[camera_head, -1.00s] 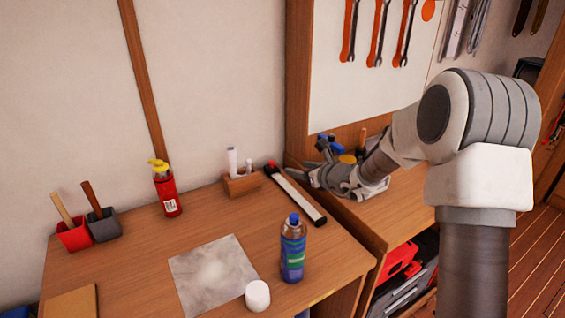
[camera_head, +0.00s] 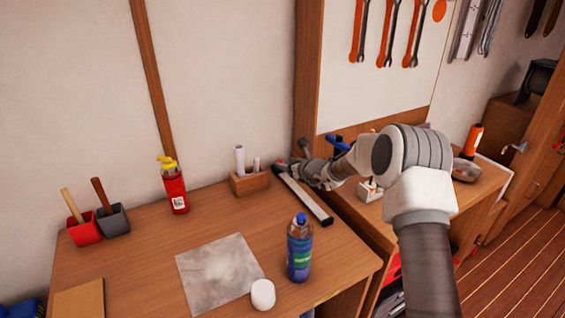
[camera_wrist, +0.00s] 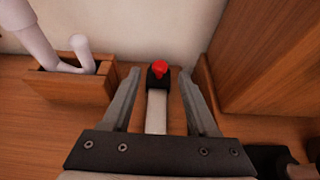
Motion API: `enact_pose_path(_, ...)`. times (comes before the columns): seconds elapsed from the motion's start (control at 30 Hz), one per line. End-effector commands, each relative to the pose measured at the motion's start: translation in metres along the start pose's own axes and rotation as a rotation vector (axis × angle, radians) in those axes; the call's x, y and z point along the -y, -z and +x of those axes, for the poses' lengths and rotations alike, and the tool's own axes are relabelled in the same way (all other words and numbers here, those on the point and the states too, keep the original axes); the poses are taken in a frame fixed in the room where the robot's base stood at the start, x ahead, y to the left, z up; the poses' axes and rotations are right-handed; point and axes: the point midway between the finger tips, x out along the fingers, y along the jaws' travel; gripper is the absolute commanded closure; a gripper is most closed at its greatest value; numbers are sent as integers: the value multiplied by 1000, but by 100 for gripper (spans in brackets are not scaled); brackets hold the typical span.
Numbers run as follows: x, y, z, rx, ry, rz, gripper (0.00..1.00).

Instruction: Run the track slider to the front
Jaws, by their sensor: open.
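The track (camera_head: 308,200) is a long dark bar with a pale strip along it, lying on the wooden bench near its right edge. In the wrist view its pale strip (camera_wrist: 156,112) runs away between my fingers. The slider, a black block with a red knob (camera_wrist: 160,68), sits at the far end of the track, near the wall. My gripper (camera_wrist: 159,76) is open, with one finger on each side of the slider; I cannot tell whether either touches it. In the head view my gripper (camera_head: 291,168) is over the far end of the track and partly hides the slider.
A wooden holder (camera_head: 250,183) with white rolls stands just left of the track's far end. A blue-capped bottle (camera_head: 299,252) stands left of its near end. A wooden panel (camera_wrist: 265,60) rises close on the right. The bench's middle holds a grey sheet (camera_head: 218,270).

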Motion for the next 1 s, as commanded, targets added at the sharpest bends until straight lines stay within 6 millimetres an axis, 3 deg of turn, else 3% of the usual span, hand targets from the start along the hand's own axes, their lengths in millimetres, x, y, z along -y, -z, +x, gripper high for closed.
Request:
enact_pose_path(0.3, 0, 0, 33, 0, -1, 0, 40)
enact_pose_path(0.73, 0, 0, 39, -1, 0, -1, 40)
enact_pose_path(0.77, 0, 0, 39, -1, 1, -1, 42)
enact_pose_path(1.0, 0, 0, 39, -1, 1, -1, 85)
